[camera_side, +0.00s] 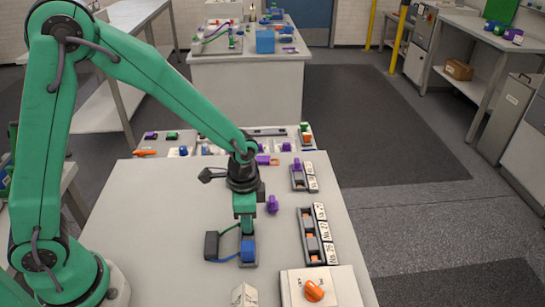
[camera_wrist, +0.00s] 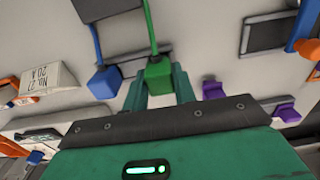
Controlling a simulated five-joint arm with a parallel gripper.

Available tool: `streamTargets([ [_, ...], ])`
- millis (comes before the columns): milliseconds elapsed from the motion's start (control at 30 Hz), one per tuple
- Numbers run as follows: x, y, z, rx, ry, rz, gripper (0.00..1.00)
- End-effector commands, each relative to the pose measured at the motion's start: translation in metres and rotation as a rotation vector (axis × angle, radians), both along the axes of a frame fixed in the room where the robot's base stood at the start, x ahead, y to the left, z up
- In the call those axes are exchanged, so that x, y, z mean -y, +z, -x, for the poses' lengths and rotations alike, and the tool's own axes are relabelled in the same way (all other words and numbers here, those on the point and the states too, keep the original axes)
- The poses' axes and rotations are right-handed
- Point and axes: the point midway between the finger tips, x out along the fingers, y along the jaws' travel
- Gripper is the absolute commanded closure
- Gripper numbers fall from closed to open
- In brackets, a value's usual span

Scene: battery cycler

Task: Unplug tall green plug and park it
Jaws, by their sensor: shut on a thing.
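The green plug (camera_wrist: 159,73) sits between my gripper's two green fingers in the wrist view, with its green cable running up to a black box. My gripper (camera_side: 245,225) points down over the small grey socket block (camera_side: 248,264) and is shut on the green plug. In the side view the plug blends with my green fingers, so I cannot tell whether it is seated or lifted. A blue plug (camera_side: 248,249) stands at the block right beside it and also shows in the wrist view (camera_wrist: 103,82). The black box (camera_side: 212,245) is left of the block, joined by green and blue cables.
A grey slotted rack (camera_side: 309,238) with number labels lies to the right, and a smaller rack (camera_side: 298,180) behind it. A loose purple plug (camera_side: 272,204) is between. A white unit with an orange knob (camera_side: 313,290) and a white label block (camera_side: 243,296) are in front.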

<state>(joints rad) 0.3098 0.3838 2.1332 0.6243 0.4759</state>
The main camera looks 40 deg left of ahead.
Motion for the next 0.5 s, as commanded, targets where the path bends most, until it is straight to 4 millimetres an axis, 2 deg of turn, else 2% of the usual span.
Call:
streamTargets([
  [500,0.0000,-0.0052,0.0001,0.000,0.000,0.000,0.96],
])
